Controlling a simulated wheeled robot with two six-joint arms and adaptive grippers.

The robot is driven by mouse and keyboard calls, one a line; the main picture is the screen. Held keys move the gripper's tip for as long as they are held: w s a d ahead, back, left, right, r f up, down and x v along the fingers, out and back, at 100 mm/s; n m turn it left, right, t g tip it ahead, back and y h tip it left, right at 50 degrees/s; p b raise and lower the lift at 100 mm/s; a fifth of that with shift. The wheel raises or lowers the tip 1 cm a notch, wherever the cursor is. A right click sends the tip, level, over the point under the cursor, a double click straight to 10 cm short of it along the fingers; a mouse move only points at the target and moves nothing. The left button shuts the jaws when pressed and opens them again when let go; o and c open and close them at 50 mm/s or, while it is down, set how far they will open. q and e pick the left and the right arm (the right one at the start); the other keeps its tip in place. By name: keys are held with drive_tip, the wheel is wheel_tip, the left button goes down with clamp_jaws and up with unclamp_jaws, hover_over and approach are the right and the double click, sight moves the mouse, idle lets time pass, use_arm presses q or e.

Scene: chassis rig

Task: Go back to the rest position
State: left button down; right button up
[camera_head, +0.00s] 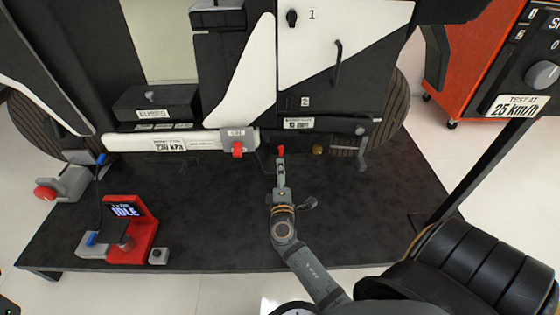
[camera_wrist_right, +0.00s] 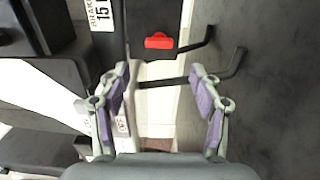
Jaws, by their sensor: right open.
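My right gripper (camera_head: 281,170) reaches in from the bottom right in the head view, over the dark platform in front of the chassis rig. In the right wrist view my right gripper (camera_wrist_right: 158,88) is open, with its two purple-padded fingers apart and nothing held. A small red part (camera_head: 281,150) shows just past its tip in the head view, and a red part (camera_wrist_right: 159,41) lies beyond the fingers in the wrist view. A dark bar crosses behind the fingers there; I cannot tell whether they touch it. My left gripper is not in view.
The dark platform (camera_head: 200,220) has free room at its middle. A red stand with an IDLE screen (camera_head: 128,225) is at its left front. A white tube with a red clip (camera_head: 237,148) runs along the rig. A red cabinet (camera_head: 470,50) stands at the right.

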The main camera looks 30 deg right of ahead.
drive_tip(key=v, duration=0.3)
drive_tip(key=shift+s, duration=0.1)
idle(0.3)
